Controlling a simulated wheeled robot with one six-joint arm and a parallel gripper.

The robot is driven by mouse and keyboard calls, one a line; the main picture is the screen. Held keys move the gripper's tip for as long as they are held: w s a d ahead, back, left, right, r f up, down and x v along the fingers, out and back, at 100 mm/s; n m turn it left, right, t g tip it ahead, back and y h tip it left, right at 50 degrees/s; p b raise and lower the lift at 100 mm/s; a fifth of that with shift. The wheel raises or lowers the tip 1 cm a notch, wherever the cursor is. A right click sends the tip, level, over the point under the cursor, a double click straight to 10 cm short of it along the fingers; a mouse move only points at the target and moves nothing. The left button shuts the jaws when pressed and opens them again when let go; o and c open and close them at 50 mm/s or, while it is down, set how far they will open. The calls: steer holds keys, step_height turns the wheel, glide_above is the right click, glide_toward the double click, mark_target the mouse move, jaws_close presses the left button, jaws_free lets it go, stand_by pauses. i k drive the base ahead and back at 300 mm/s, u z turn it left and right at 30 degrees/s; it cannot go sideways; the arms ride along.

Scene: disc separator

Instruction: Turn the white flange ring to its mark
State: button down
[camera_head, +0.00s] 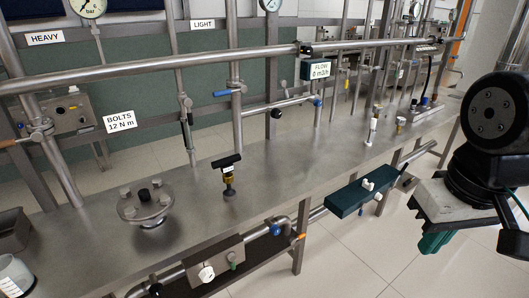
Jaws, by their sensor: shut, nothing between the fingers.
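A round metal flange (146,205) with several bolt heads and a dark centre knob stands on the steel bench at the left. A pale rim shows under its disc; I cannot tell whether this is the white flange ring, and no mark on it is readable. A small white round fitting (206,274) sits on a plate on the lower pipe, in front of the bench. My gripper (436,242) hangs at the right edge, its green fingers shut and empty, far from the flange and touching nothing. It is partly hidden by its own mount.
The steel bench (275,165) runs from lower left to upper right. A black-handled valve (228,174) stands right of the flange. A green box (350,194) hangs on the front pipe. A white cup (16,276) is at lower left. Floor at lower right is clear.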

mark_target(207, 273)
steer(key=u, duration=1.25)
steer(key=k, duration=0.4)
steer(key=z, duration=0.8)
